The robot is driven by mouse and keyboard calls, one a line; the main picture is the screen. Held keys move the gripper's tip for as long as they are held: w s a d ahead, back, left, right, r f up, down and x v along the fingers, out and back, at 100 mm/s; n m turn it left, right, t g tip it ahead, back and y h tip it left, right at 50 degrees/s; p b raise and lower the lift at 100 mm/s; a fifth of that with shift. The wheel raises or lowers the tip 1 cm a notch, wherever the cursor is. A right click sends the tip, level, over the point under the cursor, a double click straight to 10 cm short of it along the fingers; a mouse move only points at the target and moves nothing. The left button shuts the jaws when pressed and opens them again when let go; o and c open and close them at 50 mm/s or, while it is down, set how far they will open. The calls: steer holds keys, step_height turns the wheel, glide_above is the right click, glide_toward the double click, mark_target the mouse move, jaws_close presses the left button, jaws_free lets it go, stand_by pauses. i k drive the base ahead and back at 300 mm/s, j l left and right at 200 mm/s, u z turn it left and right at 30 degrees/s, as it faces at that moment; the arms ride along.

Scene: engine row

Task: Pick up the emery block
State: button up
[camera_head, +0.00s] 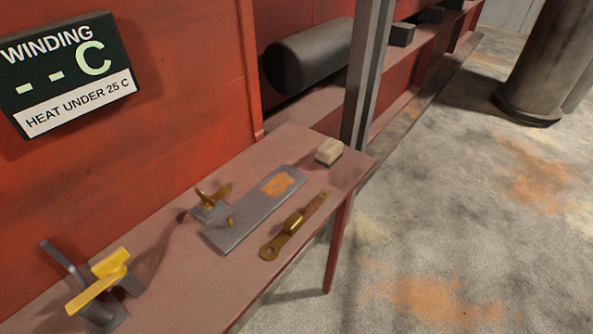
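The emery block (329,150) appears to be the small block with a pale beige top and a darker underside. It lies at the far right end of the reddish shelf (165,263), close to the shelf's corner and near a grey upright post. Nothing covers it in this view. My gripper is not in view.
A grey plate (240,220) with an orange patch (277,184), a brass tool (294,224) and a small brass-handled fitting (211,204) are nearer on the shelf. A yellow lever (104,281) stands at lower left. The grey post (367,75) rises behind the block. Floor (450,230) at right is clear.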

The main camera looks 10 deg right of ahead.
mark_target(329, 151)
steer(key=i+j+z, duration=0.15)
steer(key=j, duration=0.25)
steer(key=j+z, duration=0.2)
steer(key=j, duration=0.25)
steer(key=i+j+z, duration=0.15)
steer(key=j, duration=0.3)
